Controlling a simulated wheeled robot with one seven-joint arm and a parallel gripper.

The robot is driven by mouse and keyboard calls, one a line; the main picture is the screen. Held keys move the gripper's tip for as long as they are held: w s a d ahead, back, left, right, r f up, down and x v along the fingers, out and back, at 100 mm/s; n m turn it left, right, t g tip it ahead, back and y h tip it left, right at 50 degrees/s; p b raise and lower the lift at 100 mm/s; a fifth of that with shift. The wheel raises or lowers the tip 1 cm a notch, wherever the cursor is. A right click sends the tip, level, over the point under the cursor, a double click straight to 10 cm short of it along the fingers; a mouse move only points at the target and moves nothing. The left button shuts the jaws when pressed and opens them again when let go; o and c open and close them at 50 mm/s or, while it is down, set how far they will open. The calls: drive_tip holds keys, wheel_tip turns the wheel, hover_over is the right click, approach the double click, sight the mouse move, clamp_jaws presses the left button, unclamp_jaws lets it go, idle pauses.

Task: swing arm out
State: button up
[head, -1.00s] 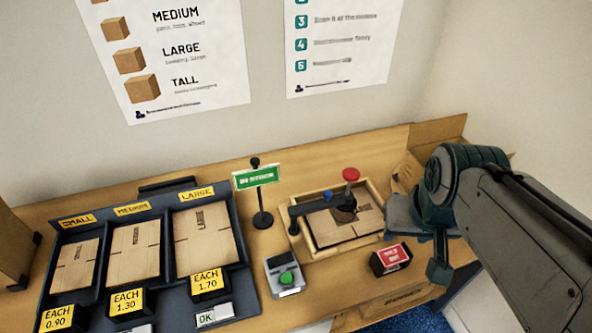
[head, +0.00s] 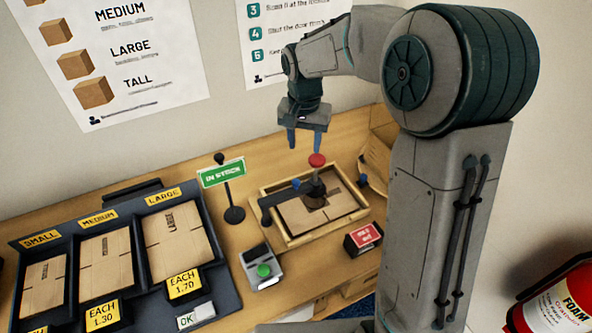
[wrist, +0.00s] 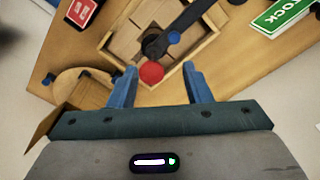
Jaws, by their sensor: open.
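The dark swing arm (head: 290,194) lies across a wooden frame, over the brown carton (head: 325,212) in it. A red knob (head: 317,160) stands on a post near its free end, and a small blue knob is on the arm (wrist: 173,37). My gripper (head: 305,150) is open and empty, fingers pointing down, close to the red knob and seemingly just above it. In the wrist view the red knob (wrist: 152,71) appears between my two blue fingers (wrist: 160,69). I cannot tell whether they touch it.
A green sign (head: 222,172) on a stand is left of the frame. A device with a green button (head: 264,270) and a red box (head: 364,238) stand in front. The carton rack (head: 225,300) is at left, a wall behind, and a fire extinguisher (head: 565,300) at lower right.

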sight(296, 181)
drive_tip(key=shift+m, duration=0.3)
drive_tip(key=w+f, duration=0.1)
drive_tip(key=f, duration=0.4)
drive_tip(key=w+a+f+p, duration=0.1)
drive_tip(key=f, duration=0.5)
drive_tip(key=w+f+p, duration=0.1)
drive_tip(key=f, duration=0.4)
drive_tip(key=shift+a+f, duration=0.15)
drive_tip(key=shift+a, duration=0.25)
clamp_jaws()
